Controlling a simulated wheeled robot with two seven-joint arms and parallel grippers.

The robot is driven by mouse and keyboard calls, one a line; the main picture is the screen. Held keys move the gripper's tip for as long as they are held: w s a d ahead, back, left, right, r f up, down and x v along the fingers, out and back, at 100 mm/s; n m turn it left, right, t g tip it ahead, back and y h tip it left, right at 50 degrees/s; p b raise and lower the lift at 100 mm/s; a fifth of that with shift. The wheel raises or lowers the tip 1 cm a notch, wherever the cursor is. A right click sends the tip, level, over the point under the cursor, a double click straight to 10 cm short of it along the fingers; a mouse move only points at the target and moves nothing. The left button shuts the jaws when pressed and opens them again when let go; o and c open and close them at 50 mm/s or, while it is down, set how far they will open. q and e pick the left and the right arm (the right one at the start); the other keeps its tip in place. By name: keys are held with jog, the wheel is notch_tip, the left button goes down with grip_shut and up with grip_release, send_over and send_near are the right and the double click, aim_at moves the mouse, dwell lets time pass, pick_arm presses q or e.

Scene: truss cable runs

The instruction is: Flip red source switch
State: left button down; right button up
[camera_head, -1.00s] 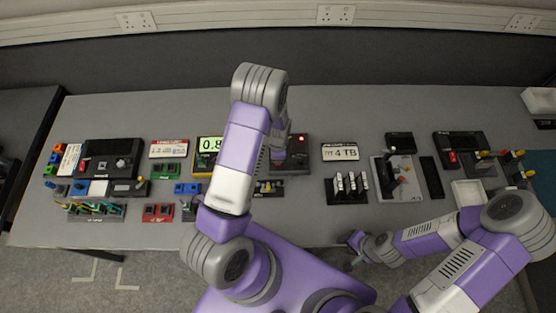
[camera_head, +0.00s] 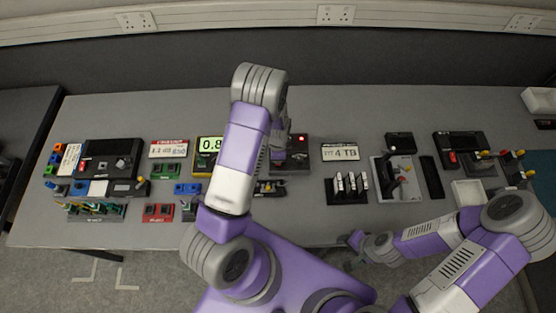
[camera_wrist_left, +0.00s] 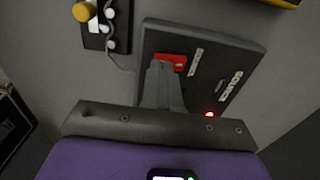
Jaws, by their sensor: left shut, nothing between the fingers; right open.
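The source box (camera_head: 296,160) is a dark block right of my left forearm in the head view, with a red lit dot on top. It also shows in the wrist view (camera_wrist_left: 205,65), lettered "SOURCE". Its red switch (camera_wrist_left: 178,62) is at the box's upper left there. My left gripper (camera_wrist_left: 163,68) is shut and empty, its fingertips at the red switch and covering part of it. I cannot tell whether they press on it. In the head view my arm hides most of that gripper. My right gripper (camera_head: 357,241) is open at the table's front edge, away from the box.
A block with white knobs and a yellow cap (camera_wrist_left: 100,18) stands beside the box, joined by a thin cable. A yellow-framed meter (camera_head: 209,146) is left of my forearm. A slotted block with white modules (camera_head: 347,187) stands to the right. Bare table lies behind.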

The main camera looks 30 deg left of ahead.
pick_arm(q)
jog(key=shift+f+b, duration=0.75)
jog(key=shift+b, duration=0.05)
dwell(0.6)
jog(key=shift+r, duration=0.1)
jog(key=shift+r+p, duration=2.35)
jog(key=shift+r, duration=1.1)
